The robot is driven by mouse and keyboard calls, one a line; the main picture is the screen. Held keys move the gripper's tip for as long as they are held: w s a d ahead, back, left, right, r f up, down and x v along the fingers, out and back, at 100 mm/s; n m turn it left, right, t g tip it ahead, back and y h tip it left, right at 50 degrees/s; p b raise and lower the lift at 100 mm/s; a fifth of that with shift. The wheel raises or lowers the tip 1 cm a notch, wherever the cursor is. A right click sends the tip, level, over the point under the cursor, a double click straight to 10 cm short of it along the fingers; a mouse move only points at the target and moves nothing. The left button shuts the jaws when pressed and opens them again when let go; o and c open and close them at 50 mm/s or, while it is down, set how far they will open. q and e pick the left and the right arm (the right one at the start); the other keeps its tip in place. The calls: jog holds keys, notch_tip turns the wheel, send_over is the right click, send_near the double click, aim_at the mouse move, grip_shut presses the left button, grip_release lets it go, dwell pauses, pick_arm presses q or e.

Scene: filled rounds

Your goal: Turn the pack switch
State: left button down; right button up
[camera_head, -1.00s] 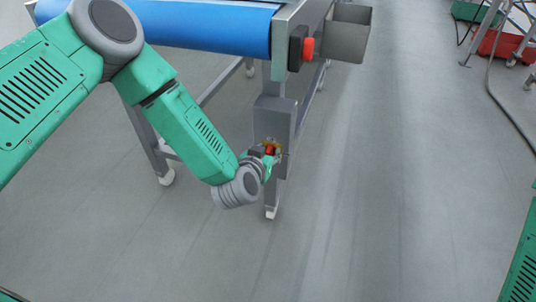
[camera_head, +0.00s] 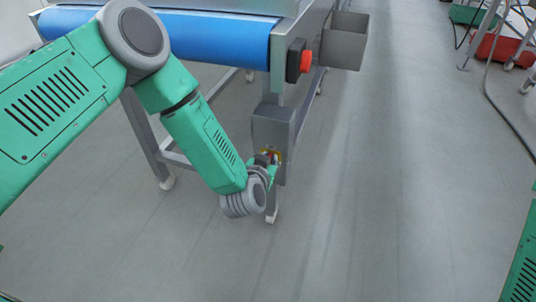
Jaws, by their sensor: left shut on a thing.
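The pack switch (camera_head: 269,156) is a small red and yellow part low on the front of a grey metal box (camera_head: 274,124). The box is fixed to the leg of a conveyor. My left gripper (camera_head: 266,160) is at the switch and shut on it. The gripper and wrist hide most of the switch, so its exact angle cannot be told. My right gripper is out of view; only a green piece of my right arm shows at the right edge.
The conveyor with a blue belt (camera_head: 212,36) stands above the box. A red crate (camera_head: 497,47) and a cable lie at the far right. The floor (camera_head: 390,200) at centre right is clear.

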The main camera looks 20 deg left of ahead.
pick_arm(q)
jog(key=shift+d+f+m+y+p, duration=0.1)
jog(key=shift+d+m+y+p, duration=0.2)
jog(key=shift+m+y+p, duration=0.35)
jog(key=shift+d+f+m+y+p, duration=0.1)
jog(key=shift+d+m+y+p, duration=0.2)
jog(key=shift+m+p, duration=0.5)
jog(key=shift+s, duration=0.1)
jog(key=c, duration=1.6)
grip_release()
jog(key=v, duration=1.2)
jog(key=shift+d+f, duration=0.1)
jog(key=shift+f, duration=0.1)
